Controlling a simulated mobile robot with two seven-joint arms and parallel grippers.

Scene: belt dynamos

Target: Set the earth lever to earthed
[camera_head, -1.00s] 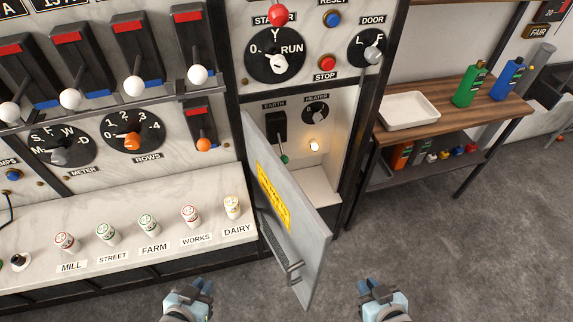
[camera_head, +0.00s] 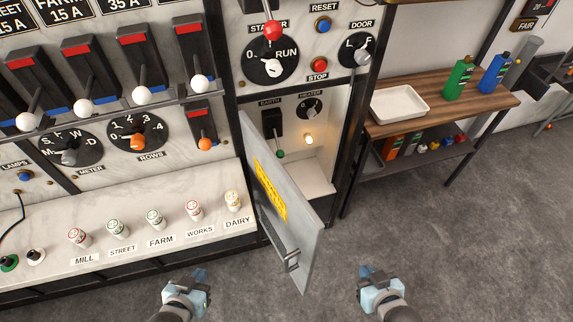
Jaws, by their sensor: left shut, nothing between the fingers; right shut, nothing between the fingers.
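The earth lever is a black block with a green-tipped handle (camera_head: 281,154), set in a recess under the EARTH label (camera_head: 270,101). Its handle hangs down, and its lower part sits close behind the edge of the open cabinet door (camera_head: 290,228). The grey door with a yellow sign swings out towards me. My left gripper (camera_head: 199,275) is shut and empty, low in front of the bench, left of the door. My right gripper (camera_head: 370,273) is shut and empty over the floor, right of the door. Both are well apart from the lever.
A HEATER knob (camera_head: 309,108) and a lit lamp (camera_head: 308,140) share the recess. The door handle (camera_head: 291,262) juts out between my grippers. Several labelled fuses stand on the marble ledge (camera_head: 130,255) at left. A wooden shelf table (camera_head: 440,112) stands at right. The floor is clear.

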